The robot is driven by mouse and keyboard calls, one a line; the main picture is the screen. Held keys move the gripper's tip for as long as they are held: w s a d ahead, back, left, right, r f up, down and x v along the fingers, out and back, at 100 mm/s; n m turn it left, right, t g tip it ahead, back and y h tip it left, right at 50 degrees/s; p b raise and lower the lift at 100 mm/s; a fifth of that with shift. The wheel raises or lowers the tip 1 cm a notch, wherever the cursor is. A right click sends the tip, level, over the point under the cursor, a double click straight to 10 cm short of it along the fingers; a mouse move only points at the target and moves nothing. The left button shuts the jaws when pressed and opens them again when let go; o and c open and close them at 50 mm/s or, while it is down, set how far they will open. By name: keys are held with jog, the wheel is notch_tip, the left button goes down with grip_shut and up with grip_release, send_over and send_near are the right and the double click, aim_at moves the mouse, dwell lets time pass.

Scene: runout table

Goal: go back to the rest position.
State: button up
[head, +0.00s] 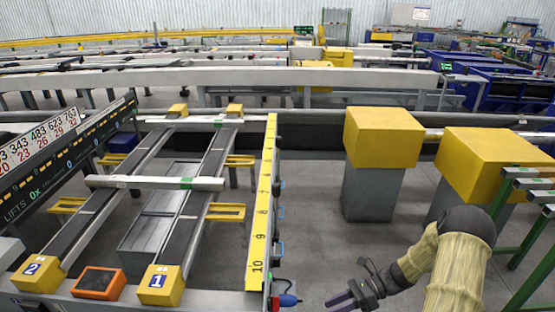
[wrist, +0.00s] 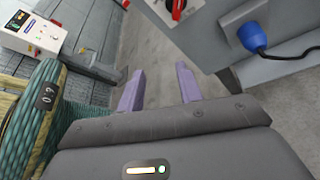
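My gripper (head: 352,297) is at the bottom of the head view, right of the runout table (head: 200,298), with my sleeved arm reaching in from the lower right. In the wrist view its two purple fingers (wrist: 160,90) stand well apart with only grey floor between them. It is open and empty, touching nothing that I can see. A light metal bar (head: 155,182) lies across the two dark rails of the runout table.
A yellow numbered ruler (head: 262,215) edges the table's right side. A blue plug (head: 288,300) sits near my gripper; a blue connector (wrist: 252,37) shows in the wrist view. Yellow-topped blocks (head: 384,137) stand behind. Green rails (head: 528,262) stand at right. Floor between is clear.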

jog(key=s+a+r+n+t+h, duration=0.1)
jog(key=s+r+n+t+h, duration=0.15)
jog(key=r+n+h, duration=0.35)
jog(key=s+r+n+t+h, duration=0.2)
jog(key=s+r+n+h, duration=0.15)
jog(key=r+n, duration=0.4)
jog(key=s+a+r+n+t+h, duration=0.15)
jog(key=s+r+n+h, duration=0.25)
jog(key=n, duration=0.5)
notch_tip(320, 180, up, 14)
jog(key=d+p, duration=0.1)
jog(key=p, duration=1.2)
jog(key=shift+w+f+m, duration=0.2)
jog(key=shift+m, duration=0.15)
